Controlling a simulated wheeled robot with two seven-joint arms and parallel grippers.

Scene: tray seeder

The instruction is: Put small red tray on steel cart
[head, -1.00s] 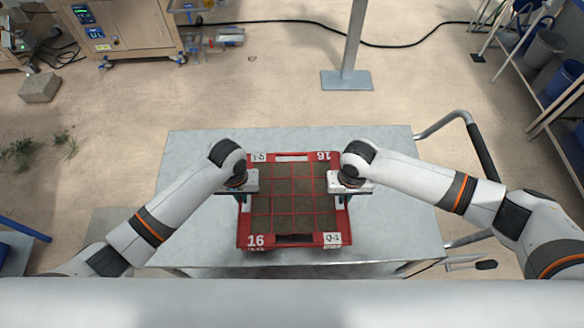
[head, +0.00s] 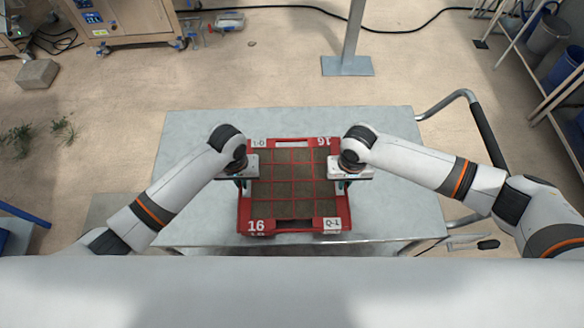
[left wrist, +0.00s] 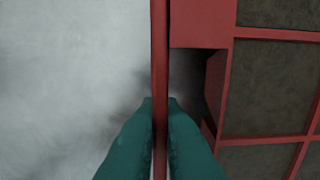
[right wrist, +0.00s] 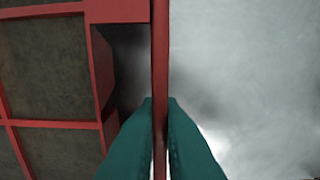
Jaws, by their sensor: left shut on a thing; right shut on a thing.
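The small red tray (head: 292,226) has a grid of soil-filled cells and is marked 16 and Q-1. In the head view it is over the steel cart (head: 400,215), near its front edge. I cannot tell whether it touches the top. My left gripper (head: 243,185) is shut on the tray's left rim, and the left wrist view shows teal fingers pinching the rim (left wrist: 160,60). My right gripper (head: 341,185) is shut on the right rim, which shows between teal fingers in the right wrist view (right wrist: 160,60). The tray looks level.
The cart's handle (head: 480,125) curves out at its right. A post on a foot plate (head: 347,66) stands behind the cart. A machine (head: 115,25) is at the back left, and a shelf with buckets (head: 545,50) is at the right. The cart top around the tray is bare.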

